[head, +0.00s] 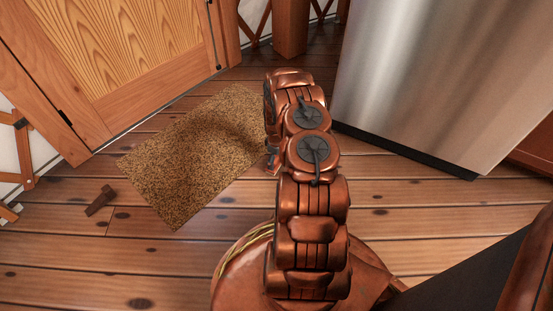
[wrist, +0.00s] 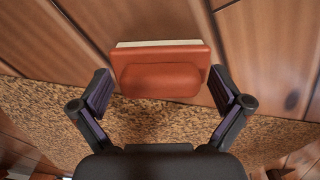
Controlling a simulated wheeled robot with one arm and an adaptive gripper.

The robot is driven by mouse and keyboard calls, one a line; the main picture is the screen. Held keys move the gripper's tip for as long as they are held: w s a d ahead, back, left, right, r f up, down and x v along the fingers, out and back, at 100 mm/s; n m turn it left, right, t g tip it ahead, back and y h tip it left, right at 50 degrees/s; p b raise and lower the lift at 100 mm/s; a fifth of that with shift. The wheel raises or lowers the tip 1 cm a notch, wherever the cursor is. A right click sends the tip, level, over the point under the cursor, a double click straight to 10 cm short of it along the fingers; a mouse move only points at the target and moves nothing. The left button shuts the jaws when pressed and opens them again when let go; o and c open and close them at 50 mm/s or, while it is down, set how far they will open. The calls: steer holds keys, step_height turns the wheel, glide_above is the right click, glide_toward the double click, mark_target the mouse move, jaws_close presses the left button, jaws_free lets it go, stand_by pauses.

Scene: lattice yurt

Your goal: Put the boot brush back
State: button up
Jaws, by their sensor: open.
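The boot brush (wrist: 160,72) shows in the wrist view as a reddish-brown block with a rounded raised grip and a pale strip, probably bristles, along its far edge. It is at the edge of the speckled doormat (wrist: 150,122), with floor planks beyond. My gripper (wrist: 160,86) is open, its two dark fingers spread to the left and right of the brush's near part. A gap shows between each finger and the grip. In the head view the brush cannot be made out; my copper arm hides that spot and most of the gripper.
The doormat (head: 190,160) lies before a wooden door (head: 130,45). A small dark brown piece (head: 100,200) lies on the floor left of the mat. A tall steel appliance (head: 440,80) stands at the right. Planks in front of the mat are clear.

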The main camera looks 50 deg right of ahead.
steer(key=shift+r, duration=0.1)
step_height(320, 180, up, 12)
steer(key=p, duration=0.5)
steer(key=s+a+r+m+g, duration=0.1)
steer(key=s+a+r, duration=0.1)
steer(key=a+r, duration=1.05)
steer(key=s+a+r+m+g, duration=0.1)
steer(key=s+a+r, duration=0.2)
steer(key=a+r, duration=0.9)
steer(key=s+a+r, duration=0.4)
steer(key=s+r, duration=0.1)
steer(key=s, duration=0.3)
steer(key=s+a+r+g, duration=0.1)
steer(key=s+a+r, duration=0.4)
steer(key=s, duration=0.4)
steer(key=s+a+r+m, duration=0.1)
steer(key=s+a+r, duration=0.3)
steer(key=s+r, duration=0.2)
steer(key=s, duration=0.2)
steer(key=shift+s+a+r+g, duration=0.15)
steer(key=shift+s+r+g, duration=0.15)
steer(key=shift+s+r, duration=0.05)
